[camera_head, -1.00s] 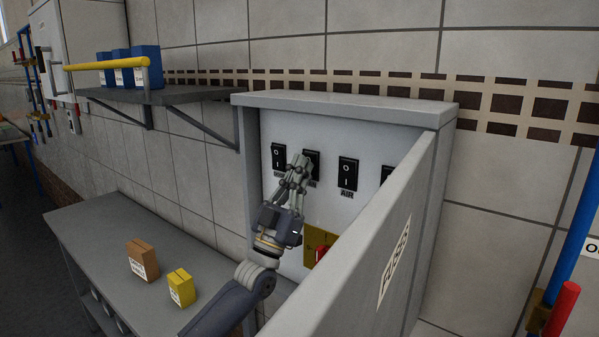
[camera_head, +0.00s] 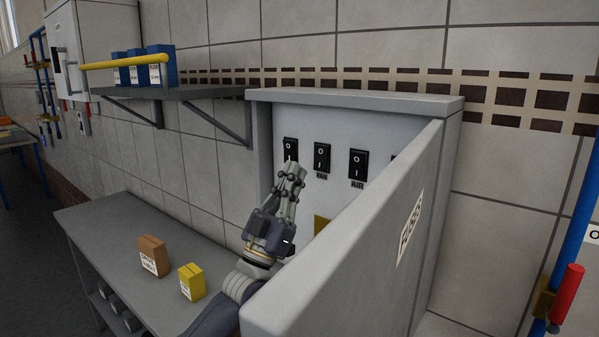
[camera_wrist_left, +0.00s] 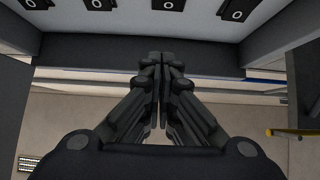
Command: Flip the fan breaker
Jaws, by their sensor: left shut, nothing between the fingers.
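The fan breaker (camera_head: 322,157) is a black rocker switch marked O and I, second from the left on the pale panel of the open fuse box (camera_head: 355,105). Its FAN label shows below it; I cannot tell which way the rocker is set. My left gripper (camera_head: 297,170) is shut and empty, in front of the panel, below and left of the fan breaker and apart from it. In the left wrist view the gripper (camera_wrist_left: 158,58) points up toward the row of switches at the top edge. My right gripper is not in view.
Beside it are a left breaker (camera_head: 290,149) and the AIR breaker (camera_head: 358,164). The open FUSES door (camera_head: 350,240) stands close on the right. A grey bench (camera_head: 110,225) with two small boxes is at lower left, under a shelf (camera_head: 180,93).

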